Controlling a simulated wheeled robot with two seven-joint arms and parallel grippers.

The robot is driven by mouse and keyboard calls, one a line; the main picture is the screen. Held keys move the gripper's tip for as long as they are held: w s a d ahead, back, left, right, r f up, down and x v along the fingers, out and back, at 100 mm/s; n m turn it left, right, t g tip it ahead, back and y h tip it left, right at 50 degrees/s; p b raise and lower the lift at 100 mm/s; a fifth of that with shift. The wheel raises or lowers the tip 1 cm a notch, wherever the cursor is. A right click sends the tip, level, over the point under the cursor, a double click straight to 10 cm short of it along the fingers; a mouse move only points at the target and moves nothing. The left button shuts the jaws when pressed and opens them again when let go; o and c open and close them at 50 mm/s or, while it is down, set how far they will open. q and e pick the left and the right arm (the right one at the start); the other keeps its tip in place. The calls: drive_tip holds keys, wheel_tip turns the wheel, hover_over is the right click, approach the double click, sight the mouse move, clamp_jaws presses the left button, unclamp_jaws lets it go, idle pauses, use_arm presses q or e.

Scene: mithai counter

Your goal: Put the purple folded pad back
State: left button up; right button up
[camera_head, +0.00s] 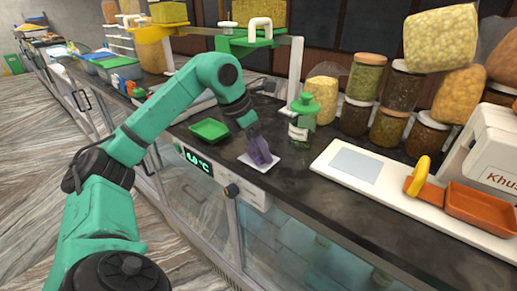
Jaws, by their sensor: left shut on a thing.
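The purple folded pad (258,151) stands upright over a small white square mat (266,166) near the front edge of the dark counter. My left gripper (250,128) reaches down from above and is shut on the pad's upper part. The fingertips are partly hidden by the gripper body. I cannot tell whether the pad's lower edge touches the white mat. My right gripper is not in view.
A green tray (209,130) lies left of the pad. A green-topped bottle (301,117) stands just behind it to the right. A white board (345,170) with an orange tray (480,208) lies further right. Several filled jars (366,76) line the back.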

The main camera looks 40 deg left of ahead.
use_arm(q)
drive_tip(key=shift+f, duration=0.1)
drive_tip(key=o, duration=1.1)
drive_tip(key=shift+o, duration=0.2)
drive_tip(key=shift+r, duration=0.35)
drive_tip(key=p+v, duration=0.2)
drive_tip(key=v, duration=0.9)
drive_tip(key=shift+s+r, duration=0.2)
drive_tip(key=shift+r, duration=0.1)
